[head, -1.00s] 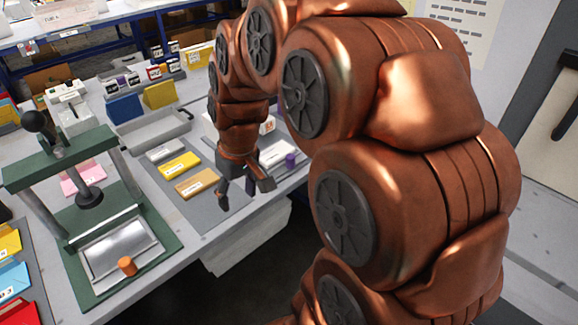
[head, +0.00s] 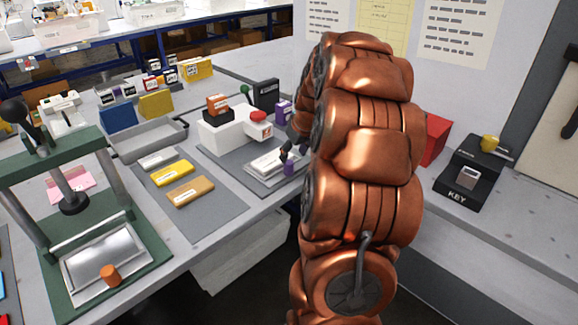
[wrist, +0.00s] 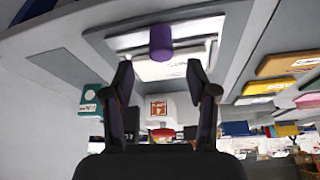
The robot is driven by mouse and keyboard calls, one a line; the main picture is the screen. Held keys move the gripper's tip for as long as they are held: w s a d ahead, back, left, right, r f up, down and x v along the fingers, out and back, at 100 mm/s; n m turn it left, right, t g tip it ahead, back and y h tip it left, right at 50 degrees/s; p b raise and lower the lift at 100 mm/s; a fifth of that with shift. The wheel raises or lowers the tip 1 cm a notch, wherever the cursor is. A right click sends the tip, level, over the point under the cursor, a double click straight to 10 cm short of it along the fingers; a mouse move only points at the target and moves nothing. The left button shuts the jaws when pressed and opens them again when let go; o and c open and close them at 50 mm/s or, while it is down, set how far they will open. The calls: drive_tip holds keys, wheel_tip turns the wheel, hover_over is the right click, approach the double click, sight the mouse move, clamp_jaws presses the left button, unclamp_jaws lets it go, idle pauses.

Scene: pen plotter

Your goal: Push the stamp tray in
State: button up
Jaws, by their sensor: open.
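The stamp tray (head: 264,164) is a flat pale tray with a white sheet on it, sticking out in front of the white stamp machine (head: 222,131). A purple knob (head: 289,168) stands at its front end. In the wrist view the tray (wrist: 140,40) and its purple knob (wrist: 161,43) are at the top, with the knob between and beyond the fingertips in the picture. My gripper (wrist: 160,75) is open and empty. In the head view my gripper (head: 291,152) is close to the knob, partly hidden by my arm; contact cannot be told.
A green press (head: 130,255) stands at the left. Yellow and tan blocks (head: 190,191) lie on a grey mat left of the tray. A grey bin (head: 150,142) is behind them. A black key stand (head: 465,180) is to the right. The bench's front edge is near the tray.

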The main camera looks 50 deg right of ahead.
sight(290, 163)
drive_tip(key=x, duration=0.6)
drive_tip(key=shift+w+f+p, duration=0.1)
drive_tip(key=shift+f+p, duration=0.25)
drive_tip(key=shift+c, duration=0.4)
clamp_jaws()
